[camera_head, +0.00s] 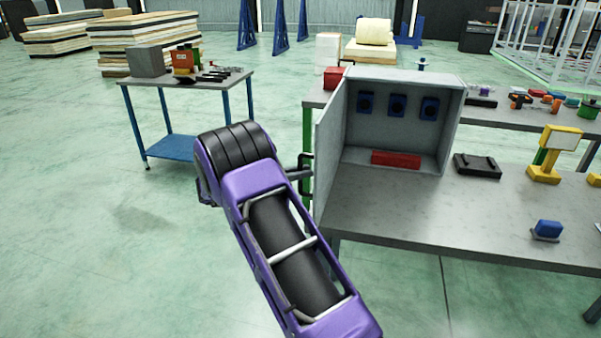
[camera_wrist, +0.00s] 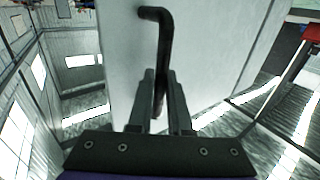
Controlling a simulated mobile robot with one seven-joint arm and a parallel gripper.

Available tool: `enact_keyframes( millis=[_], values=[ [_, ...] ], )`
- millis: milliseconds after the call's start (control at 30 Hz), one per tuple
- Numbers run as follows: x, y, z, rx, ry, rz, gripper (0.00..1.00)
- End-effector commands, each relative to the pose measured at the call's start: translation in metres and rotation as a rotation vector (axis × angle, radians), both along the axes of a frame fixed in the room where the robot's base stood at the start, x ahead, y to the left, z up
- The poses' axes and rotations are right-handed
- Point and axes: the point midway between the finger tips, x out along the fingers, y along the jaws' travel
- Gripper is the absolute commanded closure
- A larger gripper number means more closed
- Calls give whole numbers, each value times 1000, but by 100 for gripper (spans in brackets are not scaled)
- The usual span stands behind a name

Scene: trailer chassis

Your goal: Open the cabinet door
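The grey cabinet (camera_head: 452,125) stands on a workbench, its front open to view. Its door (camera_head: 327,140) is hinged at the left and swung wide open, pointing toward the camera. The door also fills the middle of the wrist view (camera_wrist: 215,60). A dark bar handle (camera_head: 306,160) is on the door's outer face; its bent upper end shows in the wrist view (camera_wrist: 163,30). My gripper (camera_head: 303,172) is at the handle from the left. In the wrist view its two fingers (camera_wrist: 162,85) flank the handle closely and appear shut on it.
Inside the cabinet are blue fixtures (camera_head: 397,105) and a red block (camera_head: 396,159). The workbench (camera_head: 400,215) holds a black case (camera_head: 477,165), a yellow stand (camera_head: 551,155) and a blue item (camera_head: 547,230). A small table (camera_head: 185,90) stands at left. Floor at lower left is clear.

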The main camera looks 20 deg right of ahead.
Motion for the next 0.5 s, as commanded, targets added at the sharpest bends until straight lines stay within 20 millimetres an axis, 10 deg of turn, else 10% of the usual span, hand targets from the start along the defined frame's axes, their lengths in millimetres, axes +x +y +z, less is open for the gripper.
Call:
enact_keyframes(
  millis=[200, 500],
  values=[
    [0, 0, 0, 0, 0, 0, 53],
    [0, 1, 0, 0, -1, 1, 53]
  ],
)
